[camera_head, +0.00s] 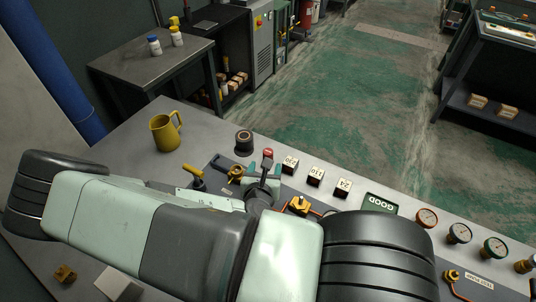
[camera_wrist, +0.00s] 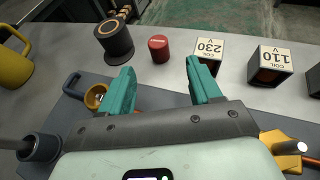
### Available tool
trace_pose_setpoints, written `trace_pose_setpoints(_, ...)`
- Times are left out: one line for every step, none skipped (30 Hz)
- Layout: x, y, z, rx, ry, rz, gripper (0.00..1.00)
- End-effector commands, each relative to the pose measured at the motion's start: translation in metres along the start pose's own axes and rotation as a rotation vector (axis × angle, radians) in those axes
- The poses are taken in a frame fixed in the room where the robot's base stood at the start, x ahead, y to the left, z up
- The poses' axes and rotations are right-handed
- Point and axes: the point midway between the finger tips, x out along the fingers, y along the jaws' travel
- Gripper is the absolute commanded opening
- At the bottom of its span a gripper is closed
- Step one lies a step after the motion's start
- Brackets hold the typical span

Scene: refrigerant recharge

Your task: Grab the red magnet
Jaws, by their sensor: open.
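The red magnet (camera_wrist: 159,49) is a short red cylinder standing on the grey bench, seen just past and between my fingertips in the wrist view. In the head view its red top (camera_head: 268,152) shows just beyond my gripper (camera_head: 266,167). My gripper, with two teal fingers, also shows in the wrist view (camera_wrist: 160,68). It is open, with nothing between the fingers. Whether the fingertips are level with the magnet is hard to tell.
A dark round coil (camera_wrist: 115,40) stands left of the magnet. The 230 V coil block (camera_wrist: 208,50) and 110 V block (camera_wrist: 270,64) stand to its right. A yellow jug (camera_head: 166,132) is farther left. Brass fittings (camera_head: 236,173) and gauges (camera_head: 427,218) line the panel.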

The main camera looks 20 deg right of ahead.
Motion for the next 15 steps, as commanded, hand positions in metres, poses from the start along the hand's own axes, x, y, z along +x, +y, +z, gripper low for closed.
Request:
trace_pose_setpoints(0.009, -0.001, 0.001, 0.004, -0.002, -0.003, 0.63)
trace_pose_setpoints(0.015, -0.001, 0.001, 0.005, -0.002, -0.003, 0.63)
trace_pose_setpoints(0.021, -0.001, 0.001, 0.004, -0.001, -0.003, 0.63)
trace_pose_setpoints(0.026, -0.001, 0.0, 0.005, -0.001, -0.003, 0.63)
trace_pose_setpoints(0.03, -0.001, 0.0, 0.006, 0.0, -0.003, 0.63)
trace_pose_setpoints(0.035, -0.001, 0.0, 0.006, 0.0, -0.004, 0.63)
trace_pose_setpoints(0.039, -0.001, 0.0, 0.006, 0.001, -0.003, 0.63)
trace_pose_setpoints(0.041, -0.001, 0.0, 0.005, 0.001, -0.002, 0.63)
trace_pose_setpoints(0.044, -0.001, 0.0, 0.004, 0.001, -0.003, 0.63)
trace_pose_setpoints(0.045, -0.001, 0.0, 0.004, 0.001, -0.002, 0.63)
trace_pose_setpoints(0.047, 0.0, 0.0, 0.005, 0.001, -0.002, 0.63)
trace_pose_setpoints(0.05, 0.0, -0.001, 0.006, 0.001, -0.003, 0.63)
trace_pose_setpoints(0.053, 0.0, -0.001, 0.007, 0.001, -0.003, 0.63)
trace_pose_setpoints(0.058, 0.0, -0.002, 0.008, 0.001, -0.003, 0.63)
trace_pose_setpoints(0.064, 0.001, -0.002, 0.008, 0.0, -0.004, 0.63)
